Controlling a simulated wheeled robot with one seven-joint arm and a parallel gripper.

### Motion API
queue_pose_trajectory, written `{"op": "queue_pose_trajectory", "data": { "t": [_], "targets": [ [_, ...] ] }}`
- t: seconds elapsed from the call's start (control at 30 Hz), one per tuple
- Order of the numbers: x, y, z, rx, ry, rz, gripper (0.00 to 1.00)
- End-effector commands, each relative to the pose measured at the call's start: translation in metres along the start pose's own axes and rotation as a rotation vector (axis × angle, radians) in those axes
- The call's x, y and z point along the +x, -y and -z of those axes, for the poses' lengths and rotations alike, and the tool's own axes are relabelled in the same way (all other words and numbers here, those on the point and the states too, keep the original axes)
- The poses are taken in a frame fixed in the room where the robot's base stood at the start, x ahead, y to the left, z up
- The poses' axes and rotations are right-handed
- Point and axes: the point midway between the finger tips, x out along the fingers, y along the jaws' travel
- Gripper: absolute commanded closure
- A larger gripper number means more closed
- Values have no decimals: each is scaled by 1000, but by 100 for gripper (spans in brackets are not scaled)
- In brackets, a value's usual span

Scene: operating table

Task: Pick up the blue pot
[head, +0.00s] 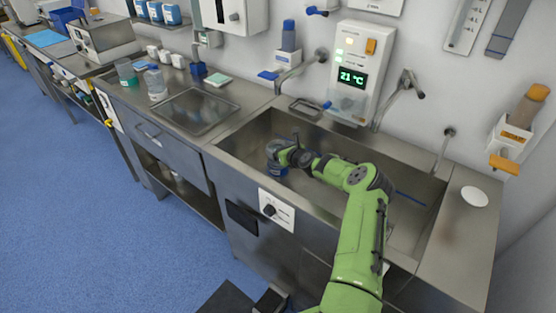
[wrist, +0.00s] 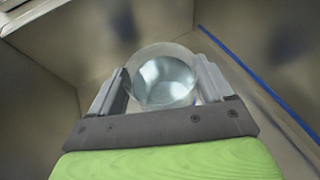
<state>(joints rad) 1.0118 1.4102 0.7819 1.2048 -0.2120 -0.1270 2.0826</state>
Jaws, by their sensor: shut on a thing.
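My gripper (head: 277,150) reaches down into the left part of the sink (head: 330,163). Just below its end a small blue pot (head: 280,171) shows in the head view, mostly hidden by the gripper. In the wrist view the two grey fingers of my gripper (wrist: 163,88) are shut on a round, clear-walled pot (wrist: 165,82), one finger on each side. I look into its top, and its inside looks pale blue-grey and shiny. I cannot tell whether its base touches the sink floor.
The sink walls (wrist: 43,85) rise close around my gripper. A thin blue rod (head: 410,198) lies in the sink's right part. Taps (head: 400,95) overhang the back edge. Clear cups (head: 155,83) stand on the left counter, and a white disc (head: 474,196) lies on the right.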

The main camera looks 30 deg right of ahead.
Motion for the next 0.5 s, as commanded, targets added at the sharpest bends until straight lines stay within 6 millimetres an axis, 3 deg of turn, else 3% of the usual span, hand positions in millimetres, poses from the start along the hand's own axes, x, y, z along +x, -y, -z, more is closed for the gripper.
{"op": "queue_pose_trajectory", "data": {
  "t": [0.5],
  "targets": [
    [-5,0,-13,-2,2,0,75]
  ]
}}
